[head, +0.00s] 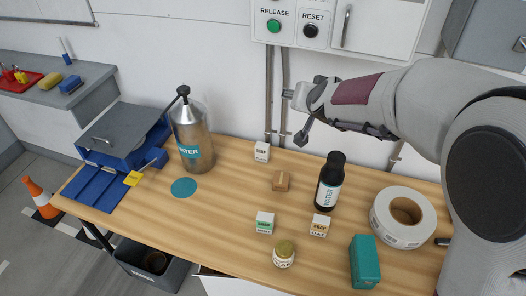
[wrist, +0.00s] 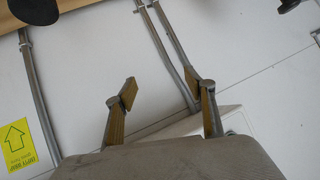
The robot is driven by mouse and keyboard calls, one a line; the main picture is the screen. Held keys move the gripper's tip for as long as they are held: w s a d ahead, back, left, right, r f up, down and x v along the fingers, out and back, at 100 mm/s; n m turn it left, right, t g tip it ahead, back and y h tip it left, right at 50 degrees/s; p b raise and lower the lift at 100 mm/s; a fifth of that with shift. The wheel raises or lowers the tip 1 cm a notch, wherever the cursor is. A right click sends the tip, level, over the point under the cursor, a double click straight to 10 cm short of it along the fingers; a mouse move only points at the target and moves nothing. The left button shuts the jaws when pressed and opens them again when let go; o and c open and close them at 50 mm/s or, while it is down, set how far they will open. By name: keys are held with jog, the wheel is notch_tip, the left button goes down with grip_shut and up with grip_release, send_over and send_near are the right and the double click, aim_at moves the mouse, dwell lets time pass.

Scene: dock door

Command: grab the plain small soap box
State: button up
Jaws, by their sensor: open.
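Three small white soap-size boxes stand on the wooden table. The back box (head: 262,151) has small dark print and no coloured band that I can make out. The front left box (head: 264,222) has a green label reading SOAP. The front right box (head: 319,225) has an orange label and a second line of print. My gripper (head: 294,115) is in the air above the table's back edge, to the right of and above the back box. It is open and empty. The wrist view shows its two fingers apart (wrist: 168,93) against the wall, with no soap box in sight.
A black water bottle (head: 330,182), a jar (head: 284,254), a teal box (head: 365,262) and a tape roll (head: 403,217) stand to the right and front. A metal water flask (head: 194,137) stands left. Pipes run down the wall behind.

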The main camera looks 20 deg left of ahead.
jog(key=w+a+f+t, duration=0.1)
jog(key=w+a+f, duration=0.3)
jog(key=a+f, duration=0.25)
jog(key=m+t+h, duration=0.1)
jog(key=t+h, duration=0.1)
jog(key=h, duration=0.1)
send_over(261, 149)
jog(key=s, duration=0.3)
notch_tip(261, 149, down, 15)
jog(key=shift+h, duration=0.9)
jog(key=s+f, duration=0.1)
jog(key=f, duration=0.4)
jog(key=s+f, duration=0.1)
jog(key=f, duration=0.2)
jog(key=shift+s+a+f, duration=0.1)
jog(key=shift+s+f, duration=0.05)
jog(key=shift+s, duration=0.2)
jog(key=shift+w, duration=0.1)
jog(key=shift+x, duration=1.2)
jog(key=shift+r+x, duration=0.1)
jog(key=shift+x, duration=1.2)
jog(key=shift+r+x, duration=0.15)
jog(key=shift+x, duration=1.1)
jog(key=shift+w, duration=0.1)
jog(key=c, duration=1.3)
